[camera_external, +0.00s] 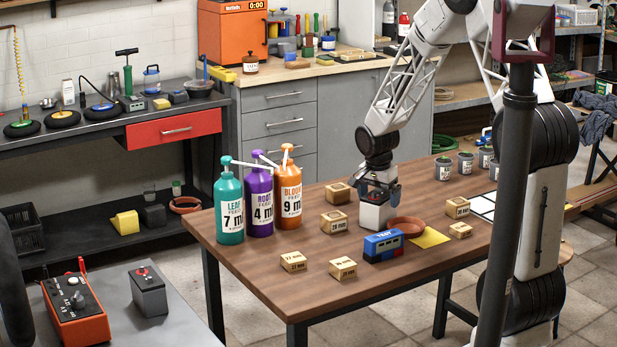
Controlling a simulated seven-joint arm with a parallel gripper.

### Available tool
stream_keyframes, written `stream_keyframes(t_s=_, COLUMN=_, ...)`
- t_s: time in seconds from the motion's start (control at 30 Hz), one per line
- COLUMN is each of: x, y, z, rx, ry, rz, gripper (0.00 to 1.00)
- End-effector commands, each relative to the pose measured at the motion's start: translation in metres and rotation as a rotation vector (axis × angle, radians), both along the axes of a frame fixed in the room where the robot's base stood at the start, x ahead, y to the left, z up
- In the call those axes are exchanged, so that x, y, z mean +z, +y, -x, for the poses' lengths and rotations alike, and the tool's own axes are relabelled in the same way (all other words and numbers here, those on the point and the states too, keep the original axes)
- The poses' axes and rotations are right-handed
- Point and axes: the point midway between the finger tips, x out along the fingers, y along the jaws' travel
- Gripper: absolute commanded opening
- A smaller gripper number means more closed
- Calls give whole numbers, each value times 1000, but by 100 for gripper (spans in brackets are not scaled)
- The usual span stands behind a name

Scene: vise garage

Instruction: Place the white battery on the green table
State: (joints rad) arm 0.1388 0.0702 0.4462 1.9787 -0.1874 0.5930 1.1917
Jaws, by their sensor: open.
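A white box-shaped item that looks like the white battery (376,217) stands on the brown wooden table, near its middle. My gripper (379,192) points down just above it, with its fingers open at the item's upper part. Whether the fingers touch it cannot be told at this size. No plainly green table shows in this view. The wooden table (255,268) has a brown top and dark legs.
Tall pump bottles (260,205) stand at the left. A grey battery-like box (149,291) and an orange device (76,308) sit on the grey front-left surface.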

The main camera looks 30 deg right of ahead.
Motion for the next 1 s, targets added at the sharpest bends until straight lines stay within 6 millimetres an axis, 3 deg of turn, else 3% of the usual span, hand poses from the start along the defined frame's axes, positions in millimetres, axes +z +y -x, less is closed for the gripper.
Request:
stream_keyframes(t_s=0.67, x=-7, y=-1, z=0, rx=0, ry=0, rz=0, gripper=99)
stream_keyframes(t_s=1.0, x=-7, y=-1, z=0, rx=0, ry=0, rz=0, gripper=48)
